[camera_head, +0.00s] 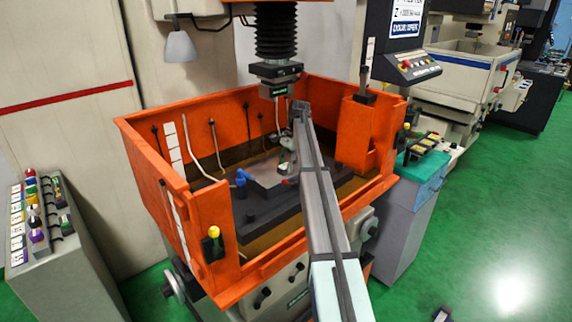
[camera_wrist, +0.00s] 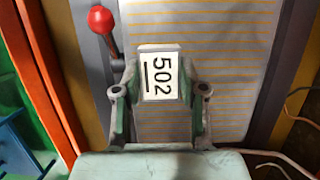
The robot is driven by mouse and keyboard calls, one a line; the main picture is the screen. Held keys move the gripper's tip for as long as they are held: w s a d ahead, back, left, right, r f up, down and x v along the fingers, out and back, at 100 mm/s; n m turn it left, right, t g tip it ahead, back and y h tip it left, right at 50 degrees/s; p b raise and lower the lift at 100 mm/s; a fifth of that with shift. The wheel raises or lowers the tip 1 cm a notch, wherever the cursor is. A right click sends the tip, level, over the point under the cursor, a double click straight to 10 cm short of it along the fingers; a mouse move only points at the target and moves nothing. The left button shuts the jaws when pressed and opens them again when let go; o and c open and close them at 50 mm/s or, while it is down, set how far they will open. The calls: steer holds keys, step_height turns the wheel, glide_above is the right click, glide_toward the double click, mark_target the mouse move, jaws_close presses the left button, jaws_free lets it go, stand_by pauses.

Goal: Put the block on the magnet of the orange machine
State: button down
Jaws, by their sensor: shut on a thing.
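The block (camera_wrist: 158,74) is white, with "502" on its face, and sits between the fingers of my gripper (camera_wrist: 160,92) in the wrist view. My gripper is shut on it. Behind the block is the magnet (camera_wrist: 220,40), a grey plate with thin yellow stripes. Whether the block touches the plate or hangs above it I cannot tell. In the head view the orange machine (camera_head: 220,115) is an open-topped tank, and the magnet (camera_head: 265,173) lies inside it. My gripper (camera_head: 287,160) is over the magnet there, partly hidden by my arm; the block is not clear.
A red ball-ended lever (camera_wrist: 102,20) stands beside the magnet in the wrist view. The machine's black bellows head (camera_head: 276,75) hangs above the tank. Orange tank walls surround the work area. A blue knob (camera_head: 241,177) sits left of the magnet. Thin hoses line the back wall.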

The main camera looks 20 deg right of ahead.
steer(key=shift+f, duration=0.1)
steer(key=c, duration=0.7)
jaws_free()
steer(key=shift+o, duration=0.2)
steer(key=shift+d+r+b, duration=0.1)
steer(key=shift+r+b, duration=0.25)
steer(key=shift+r, duration=0.05)
steer(key=shift+b+v, duration=0.85)
steer(key=shift+v, duration=0.2)
steer(key=w+d+b, duration=0.3)
steer(key=d, duration=0.8)
steer(key=shift+w+d, duration=0.25)
steer(key=shift+w, duration=0.1)
steer(key=shift+r, duration=0.15)
